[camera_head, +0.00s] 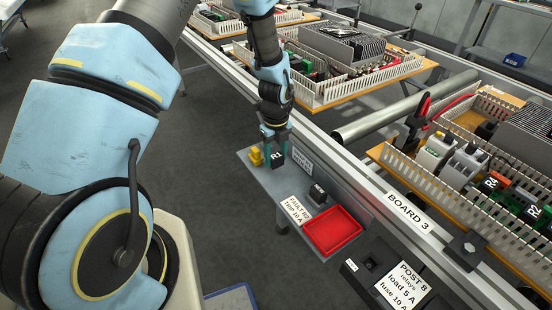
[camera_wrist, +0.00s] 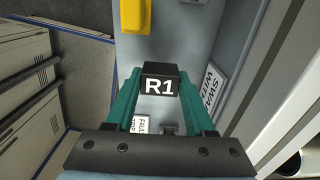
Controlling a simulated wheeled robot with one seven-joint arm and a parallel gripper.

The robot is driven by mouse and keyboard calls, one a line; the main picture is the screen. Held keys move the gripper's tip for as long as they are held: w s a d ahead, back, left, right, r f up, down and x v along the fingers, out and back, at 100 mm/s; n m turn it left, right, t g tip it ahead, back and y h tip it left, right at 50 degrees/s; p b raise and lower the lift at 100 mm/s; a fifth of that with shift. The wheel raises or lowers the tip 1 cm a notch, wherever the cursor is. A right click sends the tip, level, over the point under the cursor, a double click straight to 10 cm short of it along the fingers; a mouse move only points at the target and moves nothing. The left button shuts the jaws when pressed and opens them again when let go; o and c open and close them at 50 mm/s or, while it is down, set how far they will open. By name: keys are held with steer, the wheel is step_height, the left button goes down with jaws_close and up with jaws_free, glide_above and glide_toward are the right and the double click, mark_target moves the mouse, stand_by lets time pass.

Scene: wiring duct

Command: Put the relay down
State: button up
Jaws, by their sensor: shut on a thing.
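The relay (camera_wrist: 160,84) is a small black block with a white R1 label. My gripper (camera_head: 276,150) is shut on it, and its green fingers (camera_wrist: 160,95) clasp the relay's two sides in the wrist view. In the head view the relay (camera_head: 277,157) is at the left end of the narrow grey shelf (camera_head: 262,180). I cannot tell whether the relay touches the shelf or hangs just above it. A yellow piece (camera_head: 256,156) is just left of the relay; it also shows at the top of the wrist view (camera_wrist: 136,16).
On the shelf are a white fault card (camera_head: 296,209), a small dark block (camera_head: 317,193) and a red tray (camera_head: 333,231) that looks empty. A rail and boards with wiring ducts (camera_head: 480,180) lie to the right. Shelf surface between the relay and the card is bare.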

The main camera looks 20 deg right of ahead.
steer(key=shift+f, duration=0.75)
steer(key=shift+f, duration=0.2)
steer(key=o, duration=1.2)
steer(key=shift+r, duration=0.1)
